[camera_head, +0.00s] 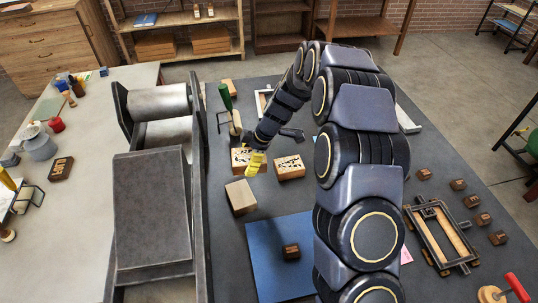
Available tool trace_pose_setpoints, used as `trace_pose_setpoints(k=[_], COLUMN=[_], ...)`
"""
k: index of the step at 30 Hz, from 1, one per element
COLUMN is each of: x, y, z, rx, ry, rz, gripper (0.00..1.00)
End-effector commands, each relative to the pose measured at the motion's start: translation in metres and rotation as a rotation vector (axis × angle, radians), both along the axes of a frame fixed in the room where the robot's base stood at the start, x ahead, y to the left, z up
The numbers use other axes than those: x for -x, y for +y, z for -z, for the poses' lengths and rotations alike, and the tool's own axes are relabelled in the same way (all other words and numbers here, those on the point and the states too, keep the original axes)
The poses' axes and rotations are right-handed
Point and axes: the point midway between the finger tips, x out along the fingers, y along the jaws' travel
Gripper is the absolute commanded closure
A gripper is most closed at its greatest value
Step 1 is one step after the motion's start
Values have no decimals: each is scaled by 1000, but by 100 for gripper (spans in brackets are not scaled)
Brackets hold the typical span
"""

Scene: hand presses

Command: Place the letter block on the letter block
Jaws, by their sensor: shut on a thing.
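My gripper (255,162), with yellow fingertips, is at the upper middle of the table and points down. It is shut on a block that the fingers and the steep view mostly hide, so I cannot tell which kind. A small dark letter block (290,251) sits on the blue mat (262,272), well below and right of my gripper in the picture. Several more small dark letter blocks stand at the right, one of them here (458,184). My arm covers part of the table between them and my gripper.
Light wooden blocks with black carved patterns (289,167) lie by my gripper, and a plain wooden block (240,197) just below. A large hand press (153,215) stands at the left. A metal frame (437,232) and a red-handled tool (517,288) are at the right.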

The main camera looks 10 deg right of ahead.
Motion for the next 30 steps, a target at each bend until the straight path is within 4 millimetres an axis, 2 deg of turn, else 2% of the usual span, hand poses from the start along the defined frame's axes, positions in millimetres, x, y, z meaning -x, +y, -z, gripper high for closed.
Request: trace_pose_setpoints(k=[5, 8, 11, 16, 18, 21, 27, 30], x=[4, 10, 22, 65, 86, 111, 142, 144], y=[-5, -25, -61, -134, -157, -181, -202, -207], z=[-2, -4, -9, -21, -25, -31, -38, -37], rx=[0, 3, 11, 17, 14, 11, 1, -1], ry=[3, 9, 12, 27, 31, 26, 19, 18], rz=[12, 65, 165, 393, 479, 586, 704, 725], gripper=[67, 67, 67, 67, 67, 67, 67, 67])
